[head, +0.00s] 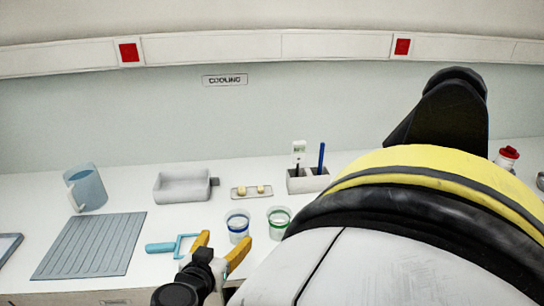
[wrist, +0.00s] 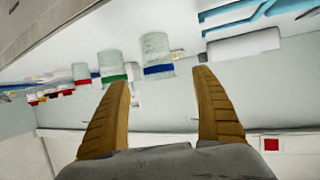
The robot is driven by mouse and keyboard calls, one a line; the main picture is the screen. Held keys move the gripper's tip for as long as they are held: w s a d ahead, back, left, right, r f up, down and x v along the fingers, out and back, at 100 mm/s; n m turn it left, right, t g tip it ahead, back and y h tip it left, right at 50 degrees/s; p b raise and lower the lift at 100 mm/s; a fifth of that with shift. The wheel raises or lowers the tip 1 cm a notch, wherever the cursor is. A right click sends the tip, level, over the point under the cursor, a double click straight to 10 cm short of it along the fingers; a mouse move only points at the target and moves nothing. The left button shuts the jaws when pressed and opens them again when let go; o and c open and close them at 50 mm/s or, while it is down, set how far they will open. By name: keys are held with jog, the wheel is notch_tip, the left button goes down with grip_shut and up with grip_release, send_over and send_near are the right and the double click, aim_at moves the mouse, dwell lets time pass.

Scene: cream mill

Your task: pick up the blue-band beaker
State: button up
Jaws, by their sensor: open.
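The blue-band beaker (head: 237,222) is a clear beaker with a blue band, standing on the white counter. In the wrist view the blue-band beaker (wrist: 157,50) shows upside down at the top, in line with the gap between the fingers. My gripper (head: 227,238) is open, with its orange fingers spread and nothing between them. In the head view it is in front of the beaker; the fingers do not close around it. Whether a finger touches it I cannot tell. It also shows in the wrist view (wrist: 162,79).
A green-band beaker (head: 279,220) stands close on the right. A light-blue handled tool (head: 160,247) lies to the left, beside a grey ribbed mat (head: 92,246). Behind are a small tray (head: 239,194) with yellow pieces, a grey bin (head: 182,186) and a pen holder (head: 308,183).

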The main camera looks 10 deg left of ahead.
jog(key=b, duration=0.1)
send_near(241, 221)
jog(key=shift+x, duration=1.1)
jog(key=b+x, duration=0.2)
jog(key=x, duration=0.3)
jog(key=shift+f+b, duration=0.1)
jog(key=shift+b, duration=0.2)
jog(key=c, duration=1.4)
